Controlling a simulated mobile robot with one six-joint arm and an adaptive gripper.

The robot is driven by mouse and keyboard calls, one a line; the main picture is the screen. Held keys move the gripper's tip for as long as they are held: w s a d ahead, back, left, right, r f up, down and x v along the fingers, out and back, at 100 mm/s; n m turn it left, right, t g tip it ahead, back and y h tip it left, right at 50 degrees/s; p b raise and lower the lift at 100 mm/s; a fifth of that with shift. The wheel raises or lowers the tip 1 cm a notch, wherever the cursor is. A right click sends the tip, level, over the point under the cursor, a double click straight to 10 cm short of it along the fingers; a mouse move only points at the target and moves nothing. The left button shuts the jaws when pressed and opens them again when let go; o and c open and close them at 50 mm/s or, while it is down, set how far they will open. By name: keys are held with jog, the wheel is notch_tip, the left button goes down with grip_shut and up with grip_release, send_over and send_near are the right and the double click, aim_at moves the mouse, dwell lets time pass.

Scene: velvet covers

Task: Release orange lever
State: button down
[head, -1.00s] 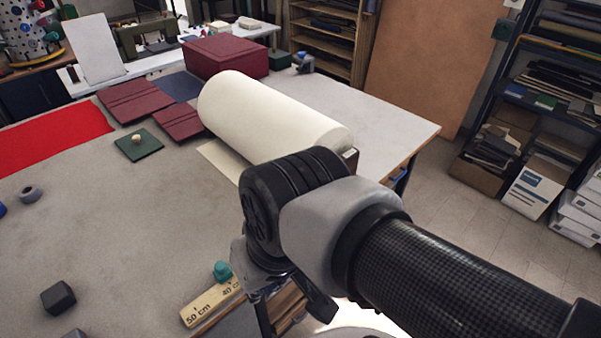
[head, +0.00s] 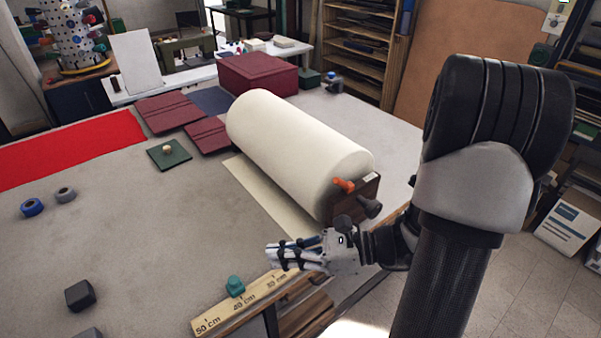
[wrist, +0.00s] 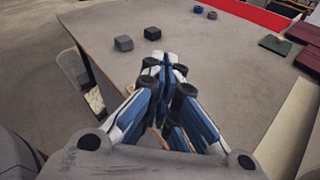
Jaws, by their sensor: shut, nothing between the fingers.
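The orange lever (head: 344,185) is on the near end of a holder with a dark end block (head: 352,203), which carries a large cream roll (head: 292,150). A grey knob (head: 370,207) sticks out below and to the right of the lever. My gripper (head: 272,256) is shut and empty, in front of the roll's near end and left of and below the lever, not touching it. In the wrist view my gripper (wrist: 163,62) points across the grey table, and the lever is out of that view.
A wooden ruler (head: 212,318) with a teal knob (head: 235,286) lies along the table's front edge. Dark blocks (head: 80,294) sit at the left. A green square with a knob (head: 168,153), maroon covers (head: 168,112) and a maroon box (head: 258,75) lie farther back. The table's middle (head: 130,220) is clear.

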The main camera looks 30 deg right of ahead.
jog(key=d+f+m+t+h, duration=0.3)
jog(key=d+m+t+h, duration=0.3)
jog(key=d+m, duration=0.5)
jog(key=m+t+h, duration=0.3)
jog(key=m+h, duration=0.3)
send_near(338, 200)
jog(key=s+a, duration=0.3)
jog(key=a, duration=0.1)
jog(key=shift+f+y+p, duration=0.15)
jog(key=shift+y+p, duration=0.15)
jog(key=shift+y, duration=0.1)
jog(key=shift+w+a, duration=0.1)
jog(key=w, duration=0.6)
jog(key=w+b, duration=0.1)
jog(key=w, duration=0.3)
jog(key=shift+a, duration=0.35)
jog(key=shift+w+d+r, duration=0.15)
jog(key=shift+d+r, duration=0.35)
jog(key=shift+r, duration=0.05)
jog(key=shift+w+d+r, duration=0.15)
jog(key=shift+d+r, duration=0.65)
jog(key=shift+r, duration=0.05)
jog(key=shift+w+d+r, duration=0.15)
